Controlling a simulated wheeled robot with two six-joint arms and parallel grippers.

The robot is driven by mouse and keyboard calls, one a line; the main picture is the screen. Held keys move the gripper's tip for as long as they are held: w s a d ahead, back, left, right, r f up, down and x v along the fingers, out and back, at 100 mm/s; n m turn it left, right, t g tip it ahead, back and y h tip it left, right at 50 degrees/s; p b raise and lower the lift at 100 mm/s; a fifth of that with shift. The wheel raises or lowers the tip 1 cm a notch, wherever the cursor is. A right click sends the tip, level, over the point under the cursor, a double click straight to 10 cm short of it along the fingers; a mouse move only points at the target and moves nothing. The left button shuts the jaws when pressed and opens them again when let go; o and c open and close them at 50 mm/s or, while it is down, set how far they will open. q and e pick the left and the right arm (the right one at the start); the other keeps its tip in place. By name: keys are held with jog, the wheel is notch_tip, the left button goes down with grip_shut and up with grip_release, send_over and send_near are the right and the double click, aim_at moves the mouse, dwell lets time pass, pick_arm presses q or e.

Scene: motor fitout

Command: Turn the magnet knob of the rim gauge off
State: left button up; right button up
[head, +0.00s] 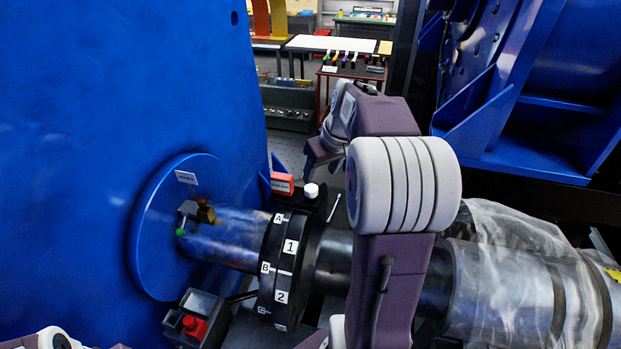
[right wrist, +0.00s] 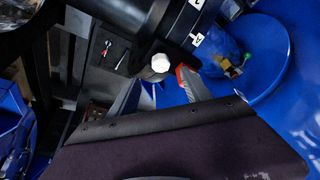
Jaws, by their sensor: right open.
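A round white knob (head: 311,190) stands on a dark block behind the black coupling rim (head: 270,268), beside a red labelled block (head: 282,183). I cannot read the label or tell the knob's setting. The knob also shows in the right wrist view (right wrist: 160,62), with the red block (right wrist: 181,80) to its right. My right gripper (right wrist: 160,90) is open and empty. Its two pale fingers point towards the knob, which shows between and just beyond their tips; contact is not visible. In the head view my right arm partly hides the gripper. My left gripper is not in view.
A small fixture with a green knob (head: 180,232) sits by the blue flange (head: 150,235). Large blue housings close in both sides. A plastic-wrapped shaft (head: 500,275) lies right.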

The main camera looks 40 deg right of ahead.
aim_at(312, 188)
jog(key=p+x, duration=0.1)
jog(key=x, duration=0.2)
jog(key=p+x, duration=0.1)
jog(key=x, duration=0.5)
jog(key=shift+w+r+p, duration=0.1)
jog(key=shift+w+p, duration=0.3)
jog(key=shift+s+f, duration=0.15)
jog(key=shift+f, duration=0.2)
jog(key=c, duration=0.4)
grip_shut()
jog(key=shift+d, duration=0.1)
